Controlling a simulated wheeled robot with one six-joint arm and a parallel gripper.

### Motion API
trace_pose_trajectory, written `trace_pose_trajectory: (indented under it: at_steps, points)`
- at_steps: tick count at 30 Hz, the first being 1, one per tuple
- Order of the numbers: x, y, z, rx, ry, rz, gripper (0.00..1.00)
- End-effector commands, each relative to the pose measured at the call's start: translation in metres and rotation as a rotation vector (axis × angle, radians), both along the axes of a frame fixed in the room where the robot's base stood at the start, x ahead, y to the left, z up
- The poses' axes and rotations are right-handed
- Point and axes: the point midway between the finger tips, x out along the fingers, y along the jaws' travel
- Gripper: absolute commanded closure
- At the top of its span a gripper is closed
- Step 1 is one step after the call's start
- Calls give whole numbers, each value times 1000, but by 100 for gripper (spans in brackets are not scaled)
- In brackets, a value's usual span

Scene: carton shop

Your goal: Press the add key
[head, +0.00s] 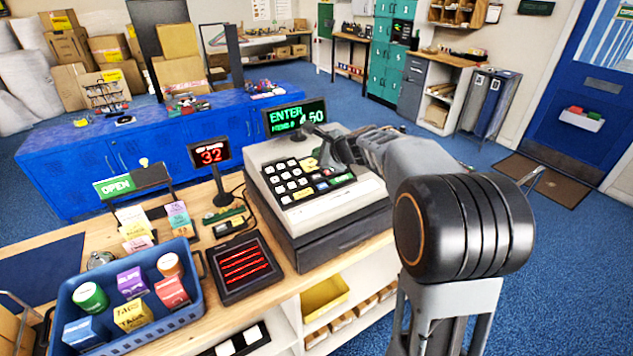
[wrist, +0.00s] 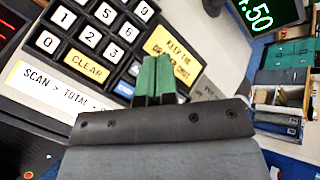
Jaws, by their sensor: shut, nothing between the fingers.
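The cash register (head: 305,213) stands on the wooden counter with its sloping keypad (head: 290,181) facing front. In the wrist view there are white number keys, a yellow CLEAR key (wrist: 83,65) and a blue key (wrist: 125,88) partly behind my fingers; its label is not readable. I cannot make out the add key's label in either view. My gripper (wrist: 157,62) is shut and empty, its green fingertips over the right part of the keypad. I cannot tell whether they touch a key. In the head view my gripper (head: 325,162) is over the keypad's right side.
The register's display (head: 297,117) shows green ENTER and a price ending in .50. A small red display (head: 210,154) reads 32. A blue basket (head: 180,322) of small packages and a dark scanner pad (head: 243,265) lie left of the register. A yellow printed label (wrist: 170,52) is beside the keys.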

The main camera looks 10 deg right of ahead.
Motion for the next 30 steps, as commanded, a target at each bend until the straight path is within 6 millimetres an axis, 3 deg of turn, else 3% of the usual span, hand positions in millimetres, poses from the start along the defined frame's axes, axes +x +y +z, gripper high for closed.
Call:
trace_pose_trajectory:
  at_steps: [1,10,30]
  points:
    - [1,1,-12,1,1,0,100]
    - [9,3,-45,1,0,2,100]
    - [11,4,-49,1,-1,2,100]
